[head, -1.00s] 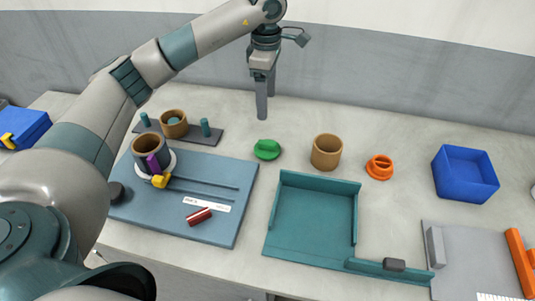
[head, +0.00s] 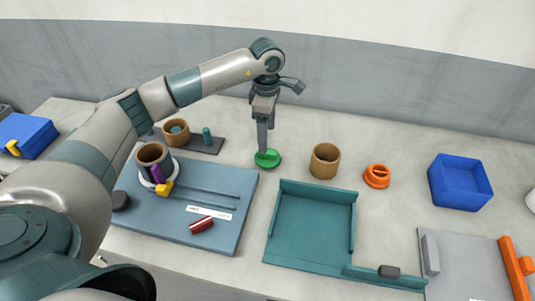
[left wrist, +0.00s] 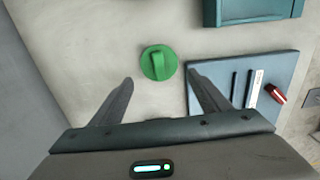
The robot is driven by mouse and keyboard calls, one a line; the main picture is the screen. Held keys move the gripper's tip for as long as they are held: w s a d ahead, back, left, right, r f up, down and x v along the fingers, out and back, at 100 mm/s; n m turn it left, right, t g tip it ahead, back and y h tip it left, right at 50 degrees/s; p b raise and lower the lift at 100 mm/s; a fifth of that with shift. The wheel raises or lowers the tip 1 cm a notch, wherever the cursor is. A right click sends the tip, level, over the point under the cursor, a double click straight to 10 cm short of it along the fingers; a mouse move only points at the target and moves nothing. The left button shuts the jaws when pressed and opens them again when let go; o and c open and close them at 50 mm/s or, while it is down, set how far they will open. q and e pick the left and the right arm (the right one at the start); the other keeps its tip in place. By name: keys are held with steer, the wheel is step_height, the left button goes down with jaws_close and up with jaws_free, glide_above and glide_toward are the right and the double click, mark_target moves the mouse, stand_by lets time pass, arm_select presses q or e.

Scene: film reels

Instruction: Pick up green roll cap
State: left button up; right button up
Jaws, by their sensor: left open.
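The green roll cap (head: 268,159) lies flat on the table, between the blue-grey board and the brown ring. It is a round disc with a raised grip bar across it, and it also shows in the left wrist view (left wrist: 158,63). My left gripper (head: 263,149) points down at the cap and overlaps its back edge in the head view. In the left wrist view the left gripper (left wrist: 163,82) is open and empty, with its fingers spread to either side below the cap. I cannot tell the exact height above it. My right gripper is not in view.
A brown ring (head: 325,161) and an orange cap (head: 377,176) stand to the right. The teal tray (head: 310,233) lies in front, and the blue-grey board (head: 225,190) is at left with a red striped piece (head: 201,225). A blue bin (head: 460,182) stands further right.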

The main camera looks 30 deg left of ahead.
mark_target(268, 157)
arm_select(q)
steer(key=shift+f+p, duration=0.5)
steer(key=shift+f, duration=1.4)
steer(key=shift+a+f+p, duration=0.15)
steer(key=shift+f+p, duration=0.4)
steer(key=shift+p, duration=0.15)
step_height(268, 157, down, 4)
steer(key=shift+a+r+p, duration=0.15)
steer(key=shift+p, duration=0.85)
steer(key=shift+f, duration=0.25)
steer(key=c, duration=0.7)
